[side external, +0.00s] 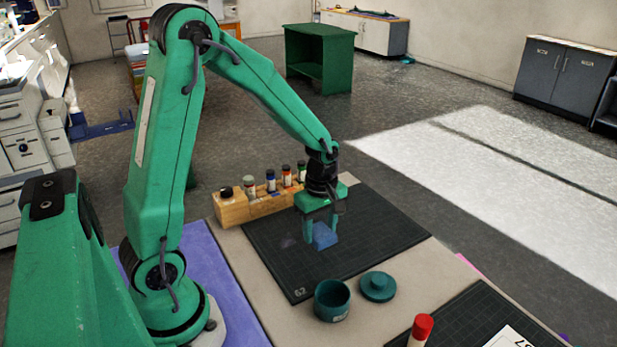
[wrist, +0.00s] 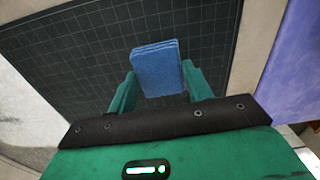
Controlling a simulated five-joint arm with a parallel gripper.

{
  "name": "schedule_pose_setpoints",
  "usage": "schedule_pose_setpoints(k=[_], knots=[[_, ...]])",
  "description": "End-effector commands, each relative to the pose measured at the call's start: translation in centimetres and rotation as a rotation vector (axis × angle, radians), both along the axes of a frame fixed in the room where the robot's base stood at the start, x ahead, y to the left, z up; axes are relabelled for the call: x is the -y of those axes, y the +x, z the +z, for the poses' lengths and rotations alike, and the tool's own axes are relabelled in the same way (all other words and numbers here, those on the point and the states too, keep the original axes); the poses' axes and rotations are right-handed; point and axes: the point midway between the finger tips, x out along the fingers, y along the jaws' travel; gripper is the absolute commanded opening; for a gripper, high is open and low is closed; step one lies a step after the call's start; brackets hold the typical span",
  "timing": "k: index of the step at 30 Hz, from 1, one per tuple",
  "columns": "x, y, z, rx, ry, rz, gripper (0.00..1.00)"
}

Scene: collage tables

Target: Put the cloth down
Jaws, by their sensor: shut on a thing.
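A folded blue cloth (side external: 325,237) is in my gripper (side external: 322,236), over the dark gridded mat (side external: 275,268) in the side view. In the wrist view the cloth (wrist: 156,68) sits between the two green fingers of my gripper (wrist: 158,88), which are shut on it. The mat (wrist: 85,60) fills much of the background there. I cannot tell for certain whether the cloth's lower edge touches the mat.
A wooden rack (side external: 235,210) with several small bottles stands behind the mat. An open teal jar (side external: 332,300) and its lid (side external: 378,286) lie near the mat's front edge. A red-capped bottle (side external: 421,329) stands at the front. Bare mat surrounds the cloth.

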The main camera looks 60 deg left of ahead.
Motion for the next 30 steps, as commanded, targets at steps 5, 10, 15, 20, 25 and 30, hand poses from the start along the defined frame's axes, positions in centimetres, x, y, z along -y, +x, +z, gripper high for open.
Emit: schedule_pose_setpoints(k=[5, 10, 15, 20, 25, 30], knots=[[0.0, 0.0, 0.0, 0.000, 0.000, 0.000, 0.28], [0.0, 0.0, 0.0, 0.000, 0.000, 0.000, 0.28], [0.0, 0.1, 0.0, 0.000, 0.000, 0.000, 0.28], [0.4, 0.8, 0.4, 0.001, 0.000, -0.006, 0.28], [1.4, 2.7, 1.6, 0.002, 0.000, -0.019, 0.28], [3.0, 5.1, 3.3, 0.002, 0.000, -0.035, 0.28]])
